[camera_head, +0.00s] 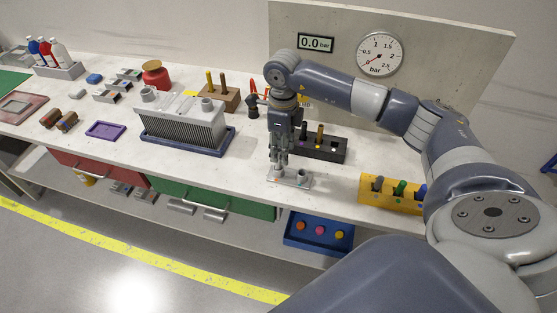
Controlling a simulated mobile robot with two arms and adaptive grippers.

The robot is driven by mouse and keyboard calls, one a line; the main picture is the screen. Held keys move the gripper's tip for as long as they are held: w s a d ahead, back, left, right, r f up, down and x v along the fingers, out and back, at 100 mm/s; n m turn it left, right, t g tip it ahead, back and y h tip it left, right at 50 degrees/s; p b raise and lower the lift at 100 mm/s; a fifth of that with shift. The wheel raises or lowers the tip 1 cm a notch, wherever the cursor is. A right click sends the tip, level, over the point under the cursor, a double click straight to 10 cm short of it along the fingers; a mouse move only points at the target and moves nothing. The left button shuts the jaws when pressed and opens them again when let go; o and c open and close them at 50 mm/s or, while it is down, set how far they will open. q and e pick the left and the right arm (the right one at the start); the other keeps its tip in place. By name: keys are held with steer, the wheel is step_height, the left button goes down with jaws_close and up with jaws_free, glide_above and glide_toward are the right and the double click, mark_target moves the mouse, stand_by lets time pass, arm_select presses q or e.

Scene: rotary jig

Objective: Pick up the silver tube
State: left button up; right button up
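My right gripper (279,162) points straight down over the front of the white bench, right of the radiator-like block. Just below its fingertips is a small pale plate (292,183) with short silver upright pieces on it. One silver piece (302,175) stands on the right of the plate. Another silver piece, which may be the silver tube, is right at the fingertips and partly hidden by them. The fingers look close together, but I cannot tell whether they touch or hold it. My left gripper is not in view.
A finned metal block (182,118) in a blue tray stands to the left. A black holder (328,151) with pegs is behind right, and a yellow holder (398,203) is to the right. A gauge panel (440,60) stands behind. The bench front between block and plate is clear.

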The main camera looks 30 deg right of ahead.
steer(key=f, duration=0.1)
steer(key=f+p, duration=0.1)
steer(key=f, duration=0.1)
steer(key=f+p, duration=0.1)
steer(key=shift+w+a+f, duration=0.25)
steer(key=shift+w+a, duration=0.15)
steer(key=shift+f, duration=0.3)
jaws_close()
